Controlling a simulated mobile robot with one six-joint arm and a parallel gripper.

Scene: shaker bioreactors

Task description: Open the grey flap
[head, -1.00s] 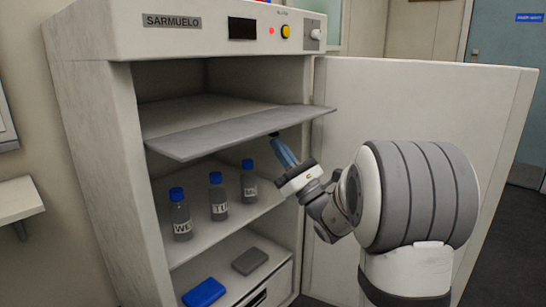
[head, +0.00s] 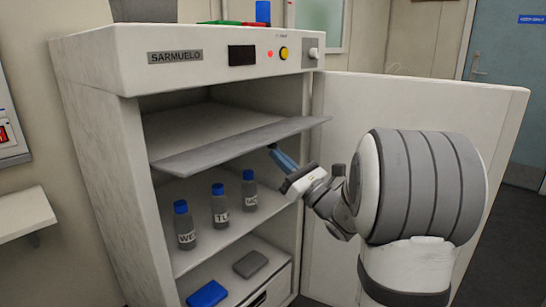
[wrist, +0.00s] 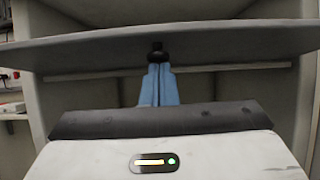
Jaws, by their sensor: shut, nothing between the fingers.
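The grey flap (head: 240,147) is a wide, thin panel across the upper part of the open cabinet. It juts out of the opening, its surface sloping, and it also spans the wrist view (wrist: 230,42). My gripper (head: 272,148) is shut and empty, with slim blue fingers pointing up and into the cabinet. Its dark tips (wrist: 157,50) are at the flap's lower front edge, right of its middle in the head view. They look to be touching it, but I cannot be sure of contact.
Three blue-capped bottles (head: 220,203) stand on the shelf below the flap. A blue box (head: 207,294) and a grey box (head: 250,264) lie on the lower level. The open cabinet door (head: 420,110) stands at the right, behind my arm.

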